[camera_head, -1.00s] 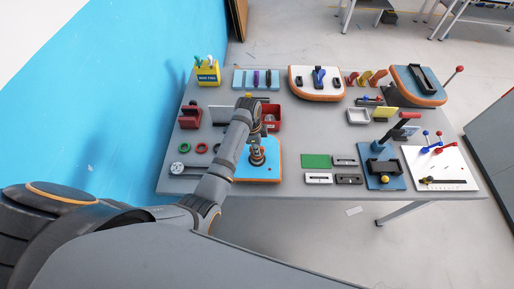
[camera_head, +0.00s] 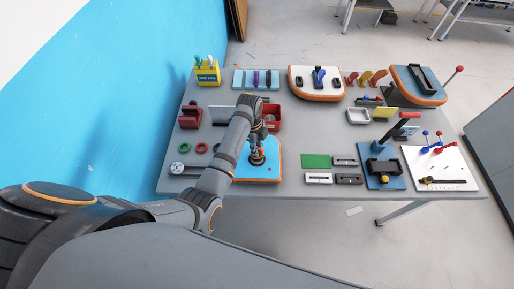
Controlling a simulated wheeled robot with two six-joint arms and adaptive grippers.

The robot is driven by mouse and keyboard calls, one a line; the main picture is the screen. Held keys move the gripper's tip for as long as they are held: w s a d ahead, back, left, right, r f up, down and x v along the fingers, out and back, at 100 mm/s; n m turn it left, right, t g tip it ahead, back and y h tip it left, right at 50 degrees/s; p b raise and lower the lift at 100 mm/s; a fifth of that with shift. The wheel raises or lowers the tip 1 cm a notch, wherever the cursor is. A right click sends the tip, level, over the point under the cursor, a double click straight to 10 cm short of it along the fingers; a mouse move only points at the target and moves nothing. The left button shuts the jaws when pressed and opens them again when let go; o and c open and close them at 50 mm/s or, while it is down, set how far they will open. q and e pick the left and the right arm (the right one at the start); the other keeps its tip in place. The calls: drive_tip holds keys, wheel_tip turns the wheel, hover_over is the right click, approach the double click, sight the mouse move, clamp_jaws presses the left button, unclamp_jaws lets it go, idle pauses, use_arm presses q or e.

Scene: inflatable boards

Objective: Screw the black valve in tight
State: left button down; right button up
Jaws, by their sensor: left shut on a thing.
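A blue inflatable board (camera_head: 267,170) with an orange edge lies at the front left of the grey table. My left arm reaches in from the left, and my left gripper (camera_head: 257,150) points down over this board. The gripper is shut at an orange-and-dark valve fitting (camera_head: 257,160) on the board. The black valve itself is small and mostly hidden by the fingers, so I cannot tell how deep it sits. My right gripper is not in view.
A red bin (camera_head: 273,124) stands just behind the board. Green and red rings (camera_head: 201,148) and a grey tool (camera_head: 182,168) lie to its left. A green pad (camera_head: 315,161) and small grey blocks lie to the right. Other boards (camera_head: 317,92) line the back.

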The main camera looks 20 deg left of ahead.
use_arm(q)
drive_tip(key=shift+m, duration=0.6)
drive_tip(key=m, duration=0.3)
drive_tip(key=shift+m, duration=0.6)
drive_tip(key=m, duration=0.2)
drive_tip(key=shift+m+g+y, duration=0.3)
drive_tip(key=shift+g, duration=0.1)
drive_tip(key=m, duration=0.3)
